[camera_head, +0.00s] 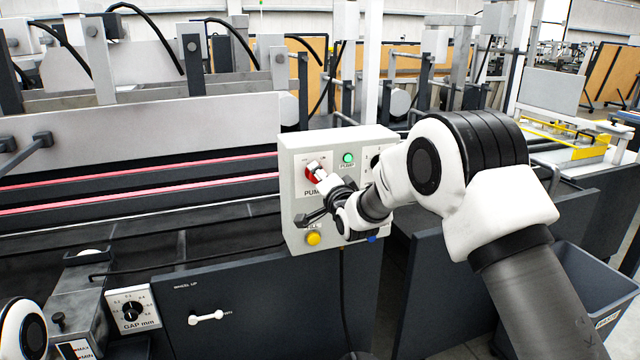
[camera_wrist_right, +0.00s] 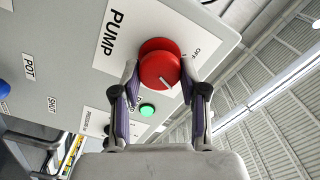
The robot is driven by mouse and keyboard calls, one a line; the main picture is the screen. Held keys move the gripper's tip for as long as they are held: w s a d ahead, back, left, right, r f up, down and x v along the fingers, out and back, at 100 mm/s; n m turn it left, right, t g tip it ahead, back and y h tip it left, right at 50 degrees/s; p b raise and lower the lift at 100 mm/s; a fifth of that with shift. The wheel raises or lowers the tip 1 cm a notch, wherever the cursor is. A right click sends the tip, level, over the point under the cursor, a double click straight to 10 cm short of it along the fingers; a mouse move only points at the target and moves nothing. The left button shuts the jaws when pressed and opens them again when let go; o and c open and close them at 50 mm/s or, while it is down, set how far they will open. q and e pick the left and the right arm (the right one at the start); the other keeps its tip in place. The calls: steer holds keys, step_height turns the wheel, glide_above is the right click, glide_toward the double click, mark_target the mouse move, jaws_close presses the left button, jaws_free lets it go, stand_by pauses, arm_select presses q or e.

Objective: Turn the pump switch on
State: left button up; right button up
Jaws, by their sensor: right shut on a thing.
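The pump switch is a round red knob (camera_head: 312,171) on the upper left of a light grey control box (camera_head: 293,210), with a PUMP label below it. My right gripper (camera_head: 322,178) reaches it from the right and partly covers it. In the wrist view the red knob (camera_wrist_right: 160,66) sits between the two fingertips of my right gripper (camera_wrist_right: 159,76), which are shut on its sides. A pale mark shows on the knob's rim, and OFF is printed beside it. Other position lettering is hidden. My left gripper is out of view.
A green lamp (camera_head: 348,158) is right of the switch. A yellow button (camera_head: 313,239) and a blue button (camera_head: 371,238) are lower on the box. A gap dial (camera_head: 131,311) and white handle (camera_head: 206,317) are below left. A grey bin (camera_head: 590,290) stands at right.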

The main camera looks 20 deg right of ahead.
steer(key=shift+m+b, duration=0.35)
steer(key=shift+m, duration=0.65)
steer(key=o, duration=1.1)
steer(key=shift+d, duration=0.1)
steer(key=s, duration=1.2)
steer(key=shift+d, duration=0.2)
